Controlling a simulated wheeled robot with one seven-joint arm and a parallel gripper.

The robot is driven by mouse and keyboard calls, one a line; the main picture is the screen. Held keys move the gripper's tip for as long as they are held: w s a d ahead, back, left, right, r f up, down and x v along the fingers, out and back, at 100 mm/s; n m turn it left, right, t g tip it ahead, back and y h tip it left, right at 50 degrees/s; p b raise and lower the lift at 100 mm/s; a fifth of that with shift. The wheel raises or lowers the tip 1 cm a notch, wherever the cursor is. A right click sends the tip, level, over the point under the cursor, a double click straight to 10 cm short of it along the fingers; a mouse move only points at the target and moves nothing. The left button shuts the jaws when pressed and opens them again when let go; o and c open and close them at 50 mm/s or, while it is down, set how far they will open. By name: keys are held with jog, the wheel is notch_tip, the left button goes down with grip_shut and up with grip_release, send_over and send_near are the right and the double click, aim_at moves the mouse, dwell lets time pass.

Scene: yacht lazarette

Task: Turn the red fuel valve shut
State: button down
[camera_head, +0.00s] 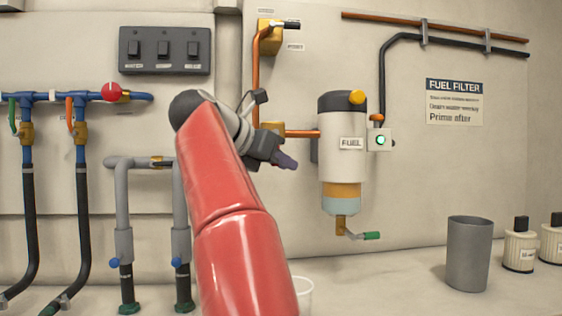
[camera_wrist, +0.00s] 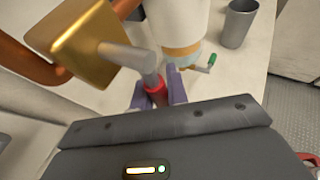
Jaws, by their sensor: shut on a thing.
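The fuel valve shows in the wrist view as a brass block (camera_wrist: 92,42) with a grey lever (camera_wrist: 130,57) ending in a red grip (camera_wrist: 157,94). My gripper (camera_wrist: 158,92) has its purple fingers on either side of the red grip, shut on it. In the head view my gripper (camera_head: 285,161) is in front of the wall, left of the white fuel filter (camera_head: 342,157). The brass valve body (camera_head: 271,127) shows only in part behind my wrist there, on the copper pipe (camera_head: 256,75). The red grip is hidden in that view.
The filter's drain has a green-tipped lever (camera_head: 371,236). A grey cup (camera_head: 468,253) and white canisters (camera_head: 520,250) stand to the right. Blue pipes with a red knob (camera_head: 112,92) and a switch panel (camera_head: 164,50) are at left. Counter before the filter is mostly clear.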

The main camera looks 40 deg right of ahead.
jog(key=c, duration=1.4)
grip_release()
jog(key=shift+p+v, duration=0.75)
jog(key=shift+v, duration=3.15)
